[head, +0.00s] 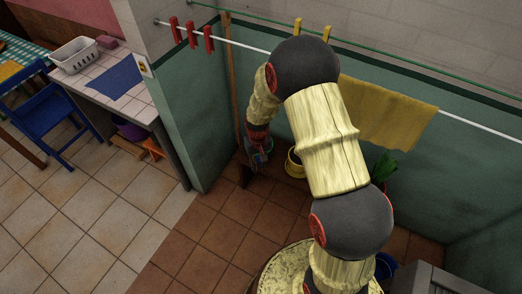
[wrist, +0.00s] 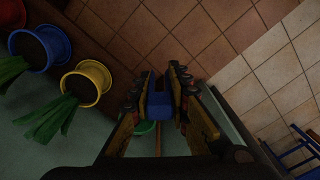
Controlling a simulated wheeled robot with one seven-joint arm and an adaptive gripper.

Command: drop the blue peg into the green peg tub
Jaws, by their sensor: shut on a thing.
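My gripper (wrist: 160,88) is shut on the blue peg (wrist: 158,112), which sits between the two fingers in the wrist view. In the head view my gripper (head: 259,150) hangs low near the green wall, and the peg is too small to make out clearly there. A green rounded thing (wrist: 144,128), which looks like the green peg tub, shows just beyond the peg in the wrist view. The fingers and peg hide most of it. I cannot tell whether the peg is directly over its opening.
A yellow pot (wrist: 86,83), a blue pot (wrist: 40,46) and a red pot (wrist: 9,14) stand in a row beside my gripper. Red pegs (head: 191,34) and a yellow cloth (head: 387,119) hang on the line. Tiled floor (head: 215,215) is open in front.

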